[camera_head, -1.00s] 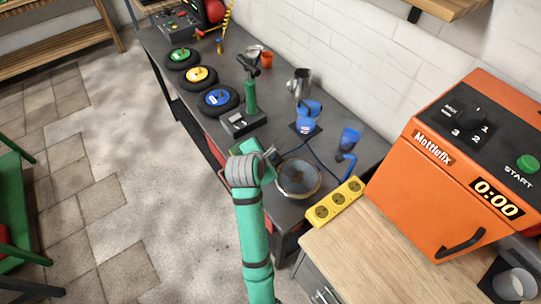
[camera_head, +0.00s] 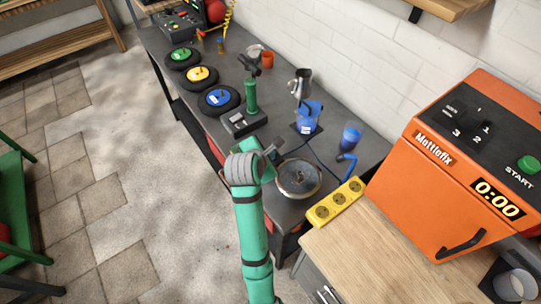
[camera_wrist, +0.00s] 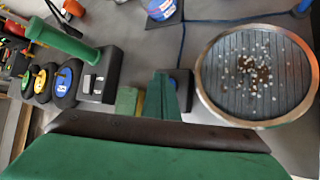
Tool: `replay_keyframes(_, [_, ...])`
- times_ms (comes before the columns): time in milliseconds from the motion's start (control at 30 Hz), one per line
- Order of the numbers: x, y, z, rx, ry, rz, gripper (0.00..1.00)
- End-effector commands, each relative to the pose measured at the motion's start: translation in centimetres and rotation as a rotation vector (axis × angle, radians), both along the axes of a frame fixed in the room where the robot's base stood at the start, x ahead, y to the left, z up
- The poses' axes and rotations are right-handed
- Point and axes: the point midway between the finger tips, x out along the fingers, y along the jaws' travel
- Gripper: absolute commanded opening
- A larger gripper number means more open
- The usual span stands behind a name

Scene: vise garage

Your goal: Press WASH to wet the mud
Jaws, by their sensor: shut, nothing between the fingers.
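A round dish with a dark ribbed inside (camera_wrist: 240,85) is at the right of the wrist view, scattered with pale grains and brown specks. In the head view it is the round metal-rimmed dish (camera_head: 299,178) on the dark bench. My gripper (camera_head: 270,153) is shut and empty, at the dish's left edge in the head view. In the wrist view its green fingers (camera_wrist: 161,98) are together left of the dish, with a small dark block partly hidden behind them. No WASH label is readable. A black box with two pale switches (camera_wrist: 92,84) stands left of the fingers.
A green upright handle (camera_head: 250,95) rises from the black box. A yellow power strip (camera_head: 336,202) lies in front. An orange machine (camera_head: 455,165) stands right. Several black wheels (camera_head: 218,98) lie left.

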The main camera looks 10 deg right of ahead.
Motion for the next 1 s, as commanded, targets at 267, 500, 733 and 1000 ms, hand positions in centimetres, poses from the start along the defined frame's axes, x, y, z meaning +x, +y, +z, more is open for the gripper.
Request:
replay_keyframes(267, [0.1,0.1,1.2,0.001,-0.003,0.001,0.0])
replay_keyframes(500, [0.1,0.3,3.3,-0.001,-0.003,0.005,0.0])
replay_keyframes(733, [0.1,0.3,5.2,0.0,-0.002,0.004,0.0])
replay_keyframes(1000, [0.0,0.2,6.1,0.0,-0.001,0.003,0.0])
